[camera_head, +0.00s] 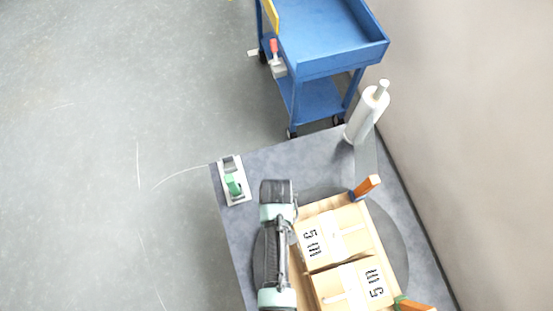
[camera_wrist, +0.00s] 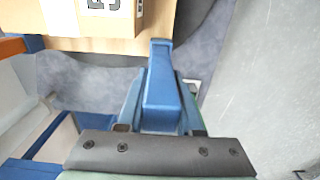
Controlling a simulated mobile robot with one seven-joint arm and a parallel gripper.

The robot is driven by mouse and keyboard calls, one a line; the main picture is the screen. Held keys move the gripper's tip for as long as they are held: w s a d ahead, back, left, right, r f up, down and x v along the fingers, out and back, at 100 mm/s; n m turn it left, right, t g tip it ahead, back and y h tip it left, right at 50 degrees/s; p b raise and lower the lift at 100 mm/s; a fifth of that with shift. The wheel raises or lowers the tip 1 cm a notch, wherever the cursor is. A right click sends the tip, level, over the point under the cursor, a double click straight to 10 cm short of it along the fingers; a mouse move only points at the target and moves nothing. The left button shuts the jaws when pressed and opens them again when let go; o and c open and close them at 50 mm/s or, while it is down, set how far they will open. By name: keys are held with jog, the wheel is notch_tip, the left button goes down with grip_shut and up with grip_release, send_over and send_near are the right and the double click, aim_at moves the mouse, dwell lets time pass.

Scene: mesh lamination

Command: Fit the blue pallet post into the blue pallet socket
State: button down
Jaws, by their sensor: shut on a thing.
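My gripper (camera_wrist: 161,112) shows in the wrist view, shut on a blue post (camera_wrist: 161,88). The post is long and narrow, with its far end overlapping the edge of the wooden pallet (camera_wrist: 100,46) in that view. I cannot tell whether they touch. In the head view my arm covers the gripper and post, left of the pallet (camera_head: 328,203). An orange post with a blue part (camera_head: 353,194) at its foot leans out at the pallet's top right corner. The blue part also shows in the wrist view (camera_wrist: 34,43). I cannot clearly make out an empty blue socket.
Boxes (camera_head: 335,235) marked 50 sit on the pallet. Another orange post (camera_head: 414,305) with a green foot stands lower right. A green switch (camera_head: 233,184), a white film roll (camera_head: 367,112) and a blue cart (camera_head: 330,45) are nearby. Floor at left is clear.

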jog(key=shift+f, duration=0.35)
jog(key=shift+c, duration=2.4)
grip_release()
notch_tip(320, 180, up, 13)
jog(key=shift+p, duration=0.55)
